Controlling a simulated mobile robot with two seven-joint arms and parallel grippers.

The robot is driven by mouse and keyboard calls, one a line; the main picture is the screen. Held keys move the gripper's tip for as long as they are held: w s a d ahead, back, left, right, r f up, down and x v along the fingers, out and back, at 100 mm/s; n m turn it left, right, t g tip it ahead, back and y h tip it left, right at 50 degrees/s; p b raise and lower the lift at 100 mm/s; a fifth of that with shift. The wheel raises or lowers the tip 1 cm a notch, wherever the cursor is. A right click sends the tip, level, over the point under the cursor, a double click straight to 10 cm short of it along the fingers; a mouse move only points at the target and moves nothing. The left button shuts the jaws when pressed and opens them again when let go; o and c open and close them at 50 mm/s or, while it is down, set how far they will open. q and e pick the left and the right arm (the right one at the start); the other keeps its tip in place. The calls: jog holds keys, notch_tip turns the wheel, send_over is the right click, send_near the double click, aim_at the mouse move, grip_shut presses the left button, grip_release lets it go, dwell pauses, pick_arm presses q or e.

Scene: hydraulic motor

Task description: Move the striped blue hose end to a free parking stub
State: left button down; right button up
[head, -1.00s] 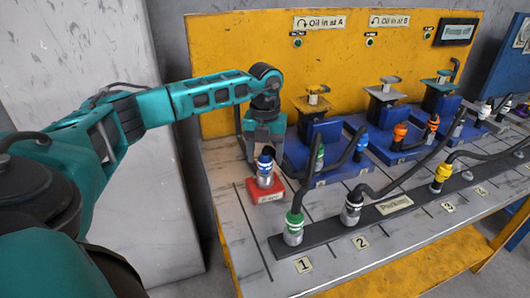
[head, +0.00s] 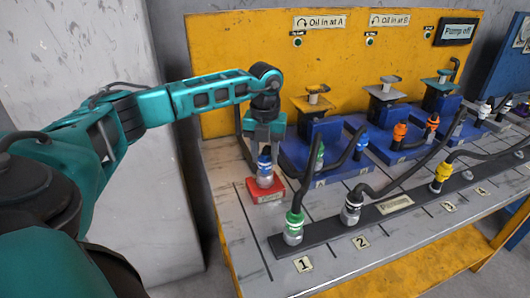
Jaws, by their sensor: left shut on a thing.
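A blue-and-silver hose end (head: 265,169) stands upright on a red block (head: 263,192) at the left of the bench. My left gripper (head: 264,147) points down from above and is shut on the top of this hose end. The dark parking rail (head: 331,231) runs along the front of the bench. A green hose end (head: 294,228) is at 1, a grey-black one (head: 351,210) at 2 and a yellow one (head: 440,175) at 3. A small bare stub (head: 467,175) shows near 4. My right gripper is not in view.
Blue motor blocks (head: 317,145) with more hose ends stand behind the rail, including another blue one (head: 361,143) and orange ones (head: 399,133). Hoses arch over the rail. A yellow panel (head: 230,50) closes the back; its pump sign (head: 458,31) reads off.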

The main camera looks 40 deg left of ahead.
pick_arm(q)
jog(key=shift+r, duration=0.25)
jog(key=shift+r+p, duration=1.6)
jog(key=shift+p, duration=0.05)
jog(key=c, duration=1.3)
grip_release()
grip_shut()
